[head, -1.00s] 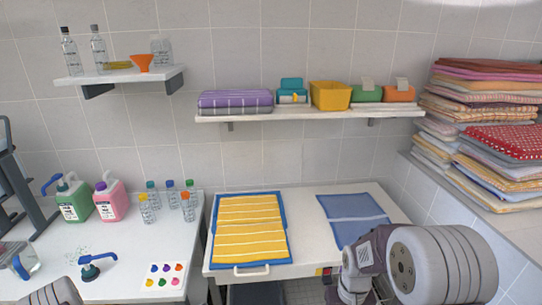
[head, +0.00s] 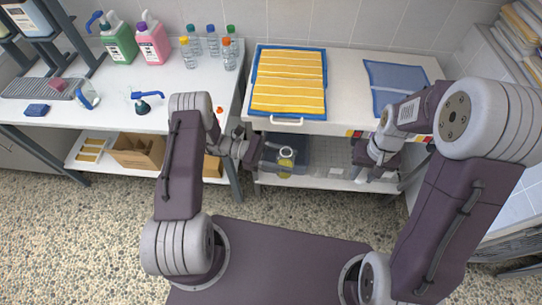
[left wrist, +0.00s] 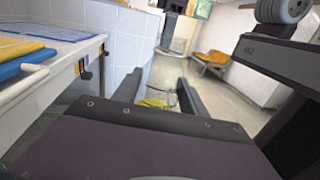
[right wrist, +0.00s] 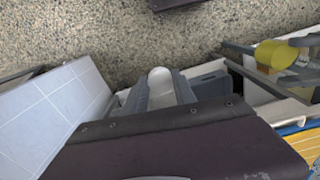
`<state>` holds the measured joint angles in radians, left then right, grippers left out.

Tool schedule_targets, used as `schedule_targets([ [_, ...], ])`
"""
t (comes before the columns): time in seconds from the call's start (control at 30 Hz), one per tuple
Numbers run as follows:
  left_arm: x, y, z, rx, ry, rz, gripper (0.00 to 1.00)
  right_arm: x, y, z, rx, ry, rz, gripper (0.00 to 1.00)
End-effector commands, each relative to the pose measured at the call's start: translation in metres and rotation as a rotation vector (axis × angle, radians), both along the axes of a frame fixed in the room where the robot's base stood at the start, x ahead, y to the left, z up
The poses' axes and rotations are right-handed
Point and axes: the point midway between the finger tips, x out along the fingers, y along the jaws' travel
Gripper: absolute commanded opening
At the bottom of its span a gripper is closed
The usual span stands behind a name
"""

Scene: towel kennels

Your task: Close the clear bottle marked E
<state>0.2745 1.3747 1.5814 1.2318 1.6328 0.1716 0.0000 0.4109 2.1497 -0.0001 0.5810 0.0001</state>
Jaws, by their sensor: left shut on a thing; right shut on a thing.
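My left gripper (head: 284,158) is shut on a clear bottle (head: 287,153) with yellow in it or on it, held in front of the table. In the left wrist view the bottle (left wrist: 153,102) shows between the fingers; the right wrist view shows its yellow part (right wrist: 275,55). No letter on it can be read. My right gripper (head: 366,172) is shut on a small white rounded thing (right wrist: 160,78), perhaps a cap, apart from the bottle and to its right in the head view. Several clear bottles with coloured caps (head: 212,42) stand on the left table.
A blue-edged tray with a yellow striped towel (head: 288,80) and a blue cloth (head: 396,88) lie on the middle table. Green (head: 118,40) and pink jugs (head: 152,38) stand at the back left. A dark bin (head: 290,150) sits on a lower shelf. The speckled floor in front is open.

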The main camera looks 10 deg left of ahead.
Motion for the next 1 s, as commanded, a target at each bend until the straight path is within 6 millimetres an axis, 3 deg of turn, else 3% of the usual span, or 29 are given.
schedule_targets([
  [0.47, 0.000, -0.003, 0.000, -0.001, 0.000, -0.013, 0.00, -0.007, 0.000, 0.001, 0.000, -0.001, 0.029, 0.00],
  [0.53, 0.000, -0.003, 0.000, -0.001, 0.000, -0.012, 0.00, -0.012, 0.000, 0.006, 0.000, -0.005, 0.067, 0.00],
  [0.63, 0.000, -0.003, 0.000, -0.001, 0.000, -0.012, 0.00, -0.002, 0.002, 0.021, -0.001, -0.007, 0.131, 0.00],
  [0.87, 0.000, -0.003, 0.000, -0.001, 0.000, -0.012, 0.00, 0.026, 0.039, 0.057, -0.001, -0.008, 0.334, 0.00],
  [1.0, 0.000, -0.003, 0.000, -0.001, 0.000, -0.012, 0.00, 0.040, 0.082, 0.083, 0.000, -0.007, 0.494, 0.00],
])
